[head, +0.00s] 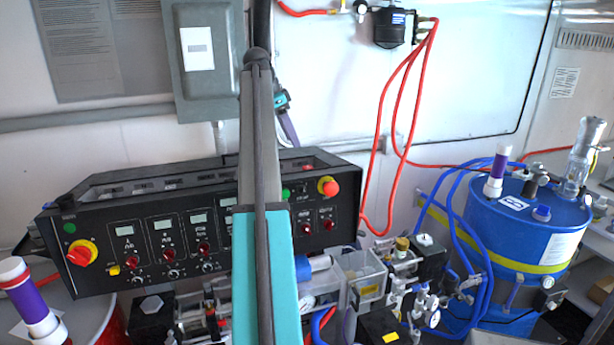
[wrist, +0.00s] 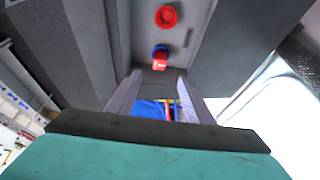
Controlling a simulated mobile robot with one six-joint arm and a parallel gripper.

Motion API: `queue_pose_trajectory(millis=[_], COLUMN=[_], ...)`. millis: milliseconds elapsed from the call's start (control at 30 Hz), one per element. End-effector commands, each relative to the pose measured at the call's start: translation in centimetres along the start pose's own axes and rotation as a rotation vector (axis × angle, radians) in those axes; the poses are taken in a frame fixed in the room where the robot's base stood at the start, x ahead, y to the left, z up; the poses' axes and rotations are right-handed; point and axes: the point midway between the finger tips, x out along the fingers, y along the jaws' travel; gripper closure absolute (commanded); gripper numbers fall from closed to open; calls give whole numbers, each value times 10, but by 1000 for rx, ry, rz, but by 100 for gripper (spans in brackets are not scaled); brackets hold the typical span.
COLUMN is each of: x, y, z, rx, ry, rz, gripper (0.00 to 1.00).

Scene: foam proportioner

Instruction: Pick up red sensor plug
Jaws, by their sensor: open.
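In the wrist view, a small red plug-like piece with a blue collar (wrist: 160,58) sits on a grey surface just beyond my fingertips. A round red piece (wrist: 166,16) sits farther up on the same surface. I cannot tell for certain which one is the red sensor plug. My gripper (wrist: 159,84) is open, with a finger on each side and the blue-collared piece in line with the gap, apart from the fingers. In the head view my arm covers the middle, and I cannot make out the fingertips or the plug.
A black control panel (head: 150,238) with knobs and displays stands behind my arm. A blue drum (head: 520,238) with blue hoses is at the right. Red hoses (head: 400,110) hang from a wall-mounted unit (head: 393,28). A grey electrical box (head: 203,90) is on the wall. Fittings crowd the lower middle.

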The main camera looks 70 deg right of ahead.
Motion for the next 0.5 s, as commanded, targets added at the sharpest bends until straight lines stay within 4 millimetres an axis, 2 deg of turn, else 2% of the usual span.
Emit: queue_pose_trajectory(millis=[33,500], x=[7,44], y=[0,0], z=[2,2], rx=[0,-2], ry=[0,0], rz=[0,0], gripper=[53,53])
